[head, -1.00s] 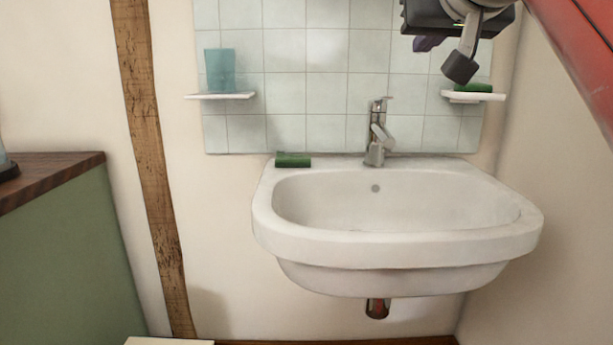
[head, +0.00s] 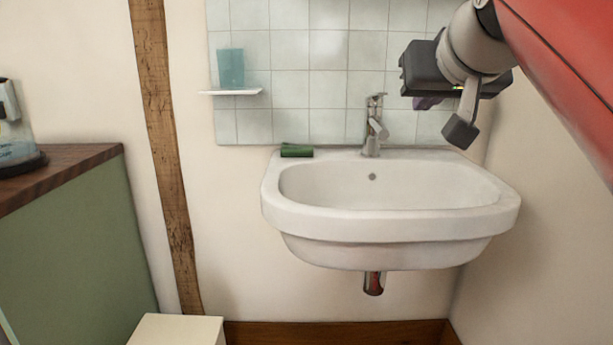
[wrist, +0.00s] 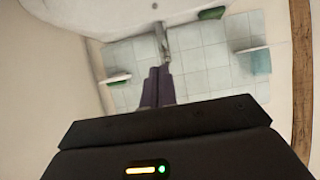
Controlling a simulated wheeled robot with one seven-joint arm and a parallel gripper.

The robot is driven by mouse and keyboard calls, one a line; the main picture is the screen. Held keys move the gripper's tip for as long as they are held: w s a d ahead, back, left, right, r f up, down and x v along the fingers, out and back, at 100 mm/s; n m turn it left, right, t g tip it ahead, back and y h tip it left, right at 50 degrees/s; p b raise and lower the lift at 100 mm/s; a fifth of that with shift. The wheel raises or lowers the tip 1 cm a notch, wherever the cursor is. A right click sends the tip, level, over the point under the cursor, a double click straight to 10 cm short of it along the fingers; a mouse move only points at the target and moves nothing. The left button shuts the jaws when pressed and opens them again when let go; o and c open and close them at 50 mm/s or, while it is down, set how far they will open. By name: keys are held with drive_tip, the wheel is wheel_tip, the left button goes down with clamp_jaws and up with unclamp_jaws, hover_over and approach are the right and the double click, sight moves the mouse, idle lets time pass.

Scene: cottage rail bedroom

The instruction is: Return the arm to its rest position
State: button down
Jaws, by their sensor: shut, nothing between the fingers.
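My gripper (head: 428,102) is in the upper right of the head view, in front of the tiled wall and above the right side of the washbasin. Most of it is hidden behind the dark wrist housing. In the wrist view its two purple fingers (wrist: 157,74) lie close together, shut with nothing between them. My arm comes in from the upper right corner. The washbasin (head: 390,225) is below my gripper and apart from it. It also shows at the top of the wrist view (wrist: 105,18).
A green block (head: 296,150) lies on the basin's back left rim beside the tap (head: 374,125). A blue tumbler (head: 231,68) stands on the left shelf (head: 231,92). The right shelf (wrist: 118,78) shows in the wrist view. A kettle (head: 15,125) stands on the cabinet at left.

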drive_tip(key=s+f+g+p, duration=0.1)
drive_tip(key=s+f, duration=0.4)
drive_tip(key=f, duration=0.6)
drive_tip(key=s+f+g, duration=0.3)
drive_tip(key=s+f, duration=0.3)
drive_tip(key=f, duration=0.6)
drive_tip(key=s+f+g+p, duration=0.1)
drive_tip(key=s+f, duration=0.4)
drive_tip(key=f, duration=0.6)
drive_tip(key=shift+s+a+f+g+p, duration=0.3)
drive_tip(key=shift+a+f+g, duration=0.15)
drive_tip(key=shift+g, duration=0.45)
